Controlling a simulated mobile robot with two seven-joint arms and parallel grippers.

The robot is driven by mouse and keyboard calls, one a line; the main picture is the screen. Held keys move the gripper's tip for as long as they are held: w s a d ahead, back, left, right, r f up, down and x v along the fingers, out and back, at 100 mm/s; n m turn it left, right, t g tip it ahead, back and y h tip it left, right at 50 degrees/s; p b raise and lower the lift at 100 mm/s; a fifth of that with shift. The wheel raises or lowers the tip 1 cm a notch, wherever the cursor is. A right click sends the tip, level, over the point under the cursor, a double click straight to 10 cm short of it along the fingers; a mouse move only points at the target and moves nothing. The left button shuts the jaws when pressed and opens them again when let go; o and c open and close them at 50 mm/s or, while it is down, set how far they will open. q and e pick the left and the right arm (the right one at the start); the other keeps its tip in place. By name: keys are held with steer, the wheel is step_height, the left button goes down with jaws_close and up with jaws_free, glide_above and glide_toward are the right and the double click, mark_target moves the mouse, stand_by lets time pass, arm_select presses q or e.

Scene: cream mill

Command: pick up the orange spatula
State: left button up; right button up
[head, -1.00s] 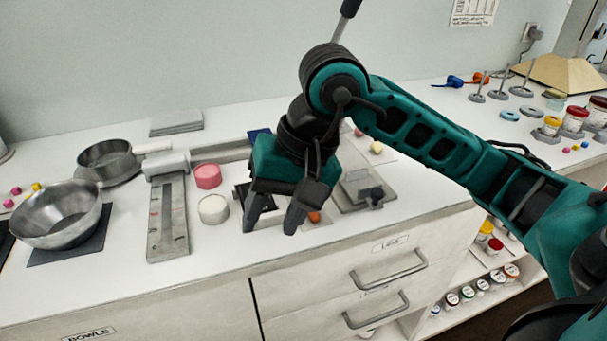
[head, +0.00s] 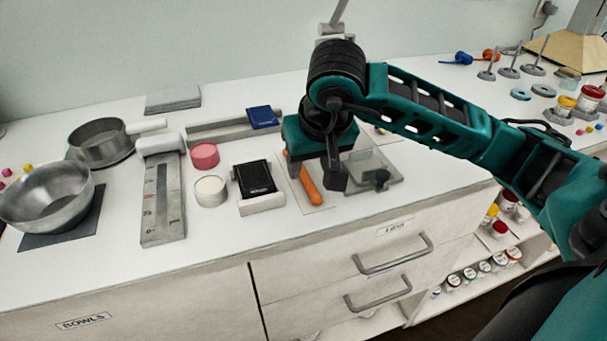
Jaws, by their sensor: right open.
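The orange spatula (head: 310,186) lies on a pale mat on the counter, right of a black device. Its thick orange handle points towards the counter's front. Its far part is hidden by my right gripper. My right gripper (head: 334,181) points down from the teal arm, over the far part of the spatula and just right of its handle. It is open with nothing seen in it. One dark finger shows clearly; the other is hard to make out. I cannot tell whether it touches the spatula. My left gripper is out of view.
A black device (head: 256,177) on a white stand is left of the spatula, and a grey-and-clear device (head: 372,167) is right of it. Pink (head: 204,156) and cream (head: 210,190) jars, a scaled holder (head: 163,205) and a metal bowl (head: 47,198) stand further left.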

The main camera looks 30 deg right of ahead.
mark_target(308, 180)
steer(key=x, duration=0.4)
steer(key=shift+s+f, duration=0.2)
steer(key=shift+s, duration=0.05)
steer(key=shift+c, duration=0.2)
jaws_close()
